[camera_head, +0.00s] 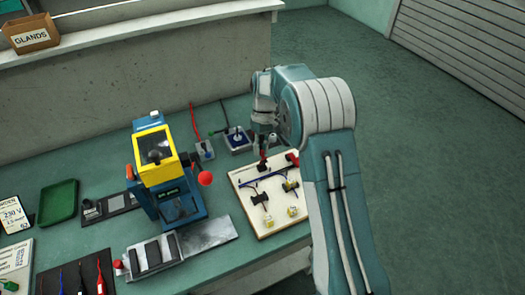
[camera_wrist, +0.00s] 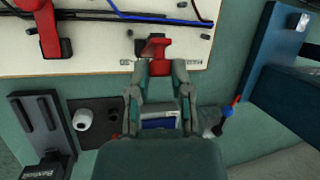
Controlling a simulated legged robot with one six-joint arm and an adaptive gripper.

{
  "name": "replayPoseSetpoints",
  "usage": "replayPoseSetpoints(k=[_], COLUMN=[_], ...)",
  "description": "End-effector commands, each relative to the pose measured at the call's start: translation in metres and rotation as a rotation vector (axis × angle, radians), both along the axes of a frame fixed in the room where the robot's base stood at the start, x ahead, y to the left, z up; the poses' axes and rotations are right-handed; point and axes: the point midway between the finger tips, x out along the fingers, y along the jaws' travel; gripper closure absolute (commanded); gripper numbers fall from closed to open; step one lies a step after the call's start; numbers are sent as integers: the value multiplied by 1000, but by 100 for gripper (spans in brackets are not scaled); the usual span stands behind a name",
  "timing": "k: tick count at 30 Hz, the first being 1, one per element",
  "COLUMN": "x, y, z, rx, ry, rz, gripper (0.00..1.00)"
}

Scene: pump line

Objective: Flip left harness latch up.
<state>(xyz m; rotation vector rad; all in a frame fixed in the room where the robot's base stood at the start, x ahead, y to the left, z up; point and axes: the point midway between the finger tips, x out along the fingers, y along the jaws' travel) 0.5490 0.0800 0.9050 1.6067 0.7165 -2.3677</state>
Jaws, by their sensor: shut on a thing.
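The harness board (camera_head: 252,225) is a pale panel lying on the bench at the right. The left harness latch (camera_head: 263,156) is at its far edge and has a red handle. In the wrist view, my gripper (camera_wrist: 158,66) is shut on the red handle of this latch (camera_wrist: 157,47). The handle juts out past the fingertips over the board edge. The fingers hide part of its lower end. A second red latch (camera_head: 293,158) stands to its right; it shows at the upper left in the wrist view (camera_wrist: 47,30), apart from my gripper.
Black and blue cables (camera_wrist: 120,15) run along the board. A blue and yellow pump unit (camera_head: 168,170) stands left of the board. A green tray (camera_head: 58,202) lies far left.

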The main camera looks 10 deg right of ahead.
Motion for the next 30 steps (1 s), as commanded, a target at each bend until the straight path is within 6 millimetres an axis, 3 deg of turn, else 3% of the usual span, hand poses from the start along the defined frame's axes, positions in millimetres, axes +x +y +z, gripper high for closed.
replayPoseSetpoints(k=[17, 18, 20, 30], x=[6, 6, 6, 5], y=[2, 2, 2, 2], z=[-2, -2, -2, -1], rx=[-31, -31, -31, -30], ry=[86, 86, 86, 86], rz=[-1, -1, -1, 0], gripper=[100, 64, 39, 39])
